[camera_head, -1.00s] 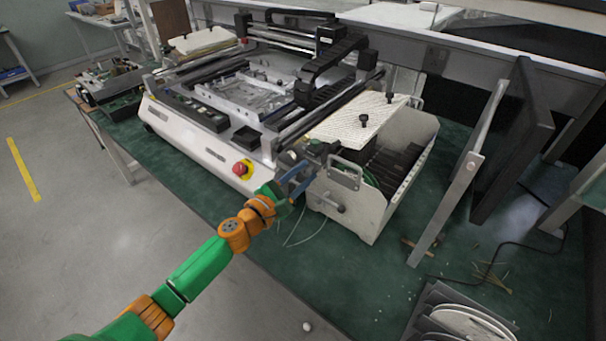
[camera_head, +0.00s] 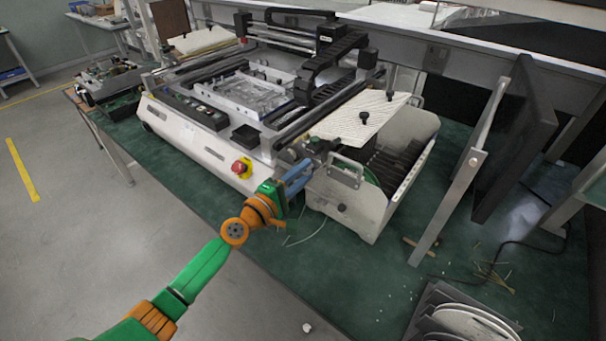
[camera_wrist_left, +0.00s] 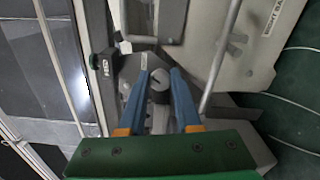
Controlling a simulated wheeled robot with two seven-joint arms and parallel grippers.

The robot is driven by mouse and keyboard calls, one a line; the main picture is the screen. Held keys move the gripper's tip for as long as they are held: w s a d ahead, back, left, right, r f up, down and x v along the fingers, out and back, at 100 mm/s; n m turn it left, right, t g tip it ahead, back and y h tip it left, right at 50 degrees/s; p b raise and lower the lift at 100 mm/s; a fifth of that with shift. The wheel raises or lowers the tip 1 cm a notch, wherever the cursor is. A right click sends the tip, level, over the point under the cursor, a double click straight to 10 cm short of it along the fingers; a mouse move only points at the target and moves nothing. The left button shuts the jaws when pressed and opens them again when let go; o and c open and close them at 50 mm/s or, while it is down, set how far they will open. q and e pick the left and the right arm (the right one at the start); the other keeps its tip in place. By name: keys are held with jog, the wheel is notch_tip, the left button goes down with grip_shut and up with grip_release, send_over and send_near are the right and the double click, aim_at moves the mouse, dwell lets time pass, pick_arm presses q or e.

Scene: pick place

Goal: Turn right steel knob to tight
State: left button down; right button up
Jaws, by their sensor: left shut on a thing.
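The steel knob (camera_wrist_left: 158,84) is a small round grey knob with a slot across its face, on the machine's side. My left gripper (camera_wrist_left: 160,78) has its blue fingers on either side of the knob and is shut on it. In the head view the left gripper (camera_head: 301,176) reaches the front right corner of the machine (camera_head: 205,147); the knob cannot be made out there behind the fingers. My right gripper is in neither view.
A red stop button (camera_head: 241,167) on a yellow base sits left of the gripper. A light metal box (camera_head: 355,205) with a handle stands close on its right. Thin wires lie on the green mat (camera_head: 300,262) below. A metal post (camera_head: 445,210) stands farther right.

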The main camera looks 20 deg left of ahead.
pick_arm(q)
jog(key=shift+f+m, duration=0.1)
jog(key=shift+m, duration=0.9)
jog(key=c, duration=0.9)
grip_release()
jog(key=v, duration=0.7)
